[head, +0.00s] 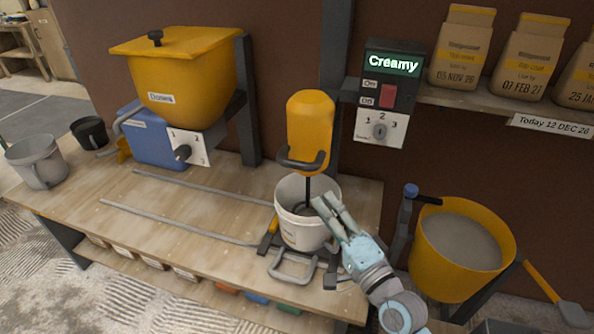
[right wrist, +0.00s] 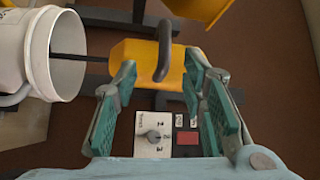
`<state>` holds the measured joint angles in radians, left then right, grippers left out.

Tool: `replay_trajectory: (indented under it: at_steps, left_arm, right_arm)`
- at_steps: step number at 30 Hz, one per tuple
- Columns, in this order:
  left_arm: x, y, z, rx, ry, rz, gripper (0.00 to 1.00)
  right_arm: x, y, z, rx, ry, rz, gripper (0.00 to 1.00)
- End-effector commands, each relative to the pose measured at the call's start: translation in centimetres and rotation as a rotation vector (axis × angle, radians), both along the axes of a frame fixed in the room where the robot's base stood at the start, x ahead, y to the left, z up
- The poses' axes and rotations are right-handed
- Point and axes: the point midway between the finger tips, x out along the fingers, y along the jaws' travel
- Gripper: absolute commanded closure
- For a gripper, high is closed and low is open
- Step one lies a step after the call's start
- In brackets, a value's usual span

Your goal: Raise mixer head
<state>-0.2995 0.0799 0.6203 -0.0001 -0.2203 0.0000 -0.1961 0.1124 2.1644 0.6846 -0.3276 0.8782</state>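The yellow mixer head (head: 310,120) stands above a white bucket (head: 297,228), and its dark shaft (head: 308,188) runs down into the bucket. A dark curved handle (head: 302,166) sits on the front of the head. My right gripper (head: 324,198) is in front of the bucket's right rim, below the handle. In the right wrist view my right gripper (right wrist: 161,72) is open and empty. The handle (right wrist: 163,50) shows beyond and between its fingertips, apart from them, with the mixer head (right wrist: 137,66) behind. My left gripper is not in view.
A control box (head: 388,95) reading "Creamy" hangs on the right, with a red switch and a dial (head: 380,131). A yellow tub (head: 455,255) of grey material stands at the lower right. A yellow hopper (head: 180,85) stands at left. The bench's middle (head: 190,210) holds only rails.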

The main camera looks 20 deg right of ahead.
Motion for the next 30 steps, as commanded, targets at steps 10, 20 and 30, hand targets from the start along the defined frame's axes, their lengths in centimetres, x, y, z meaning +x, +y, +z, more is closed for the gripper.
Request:
replay_trajectory:
  at_steps: [10, 20, 30]
  left_arm:
    - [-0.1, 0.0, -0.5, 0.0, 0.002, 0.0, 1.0]
    - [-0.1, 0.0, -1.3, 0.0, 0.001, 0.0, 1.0]
    - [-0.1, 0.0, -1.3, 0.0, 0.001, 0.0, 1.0]
  right_arm:
    - [7.2, 1.3, 1.6, 0.043, -0.022, -0.009, 0.62]
    - [13.4, 2.8, 2.4, 0.038, -0.019, -0.008, 0.62]
    - [14.0, 3.0, 2.5, 0.037, -0.017, -0.008, 0.64]
